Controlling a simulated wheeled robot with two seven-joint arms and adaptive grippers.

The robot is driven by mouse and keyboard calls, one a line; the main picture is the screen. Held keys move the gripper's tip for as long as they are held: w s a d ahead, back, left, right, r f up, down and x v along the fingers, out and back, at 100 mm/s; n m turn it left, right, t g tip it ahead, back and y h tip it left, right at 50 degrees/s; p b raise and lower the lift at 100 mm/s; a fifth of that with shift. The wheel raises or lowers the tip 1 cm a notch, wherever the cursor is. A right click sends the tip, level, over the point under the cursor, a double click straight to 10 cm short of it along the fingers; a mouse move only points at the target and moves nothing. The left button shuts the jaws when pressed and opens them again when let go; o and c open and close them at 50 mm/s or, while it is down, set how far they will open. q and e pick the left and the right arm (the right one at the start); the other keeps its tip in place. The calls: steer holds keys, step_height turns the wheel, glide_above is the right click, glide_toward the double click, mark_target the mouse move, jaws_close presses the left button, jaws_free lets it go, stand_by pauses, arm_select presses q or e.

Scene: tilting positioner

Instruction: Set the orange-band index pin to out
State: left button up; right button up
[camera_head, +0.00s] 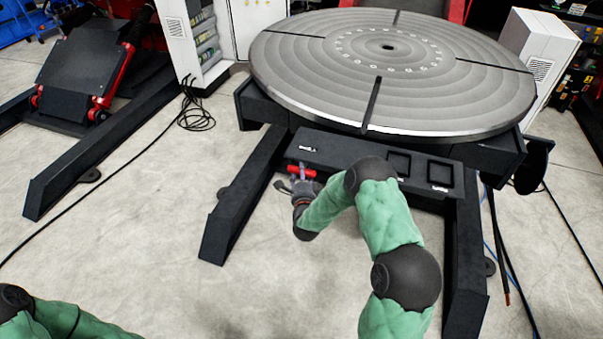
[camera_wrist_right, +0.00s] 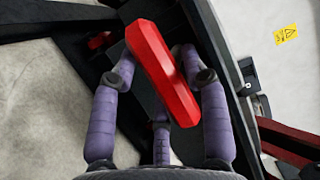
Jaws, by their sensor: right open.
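A red bar-shaped handle (camera_head: 301,171) shows at the left front of the dark panel under the round table. I see no orange band on it and cannot tell whether it is the index pin. My right gripper (camera_head: 299,181) is at this handle. In the right wrist view the red bar (camera_wrist_right: 163,70) lies slantwise between the purple fingers of my open right gripper (camera_wrist_right: 165,78). The fingers stand apart on both sides of it; I cannot tell whether any touches it. My left gripper is out of view; only part of my left arm shows at the lower left.
The grey slotted round table (camera_head: 330,85) overhangs the dark front panel (camera_head: 345,152). Dark base legs (camera_head: 235,210) reach forward on both sides. A black cable (camera_head: 195,115) lies on the floor at left.

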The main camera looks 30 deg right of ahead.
jaws_close()
steer(key=shift+s+a, duration=1.25)
steer(key=shift+a, duration=0.3)
steer(key=shift+f, duration=0.15)
steer(key=shift+c, duration=0.8)
jaws_free()
steer(key=shift+o, duration=0.8)
steer(key=shift+s, duration=0.1)
steer(key=v, duration=1.2)
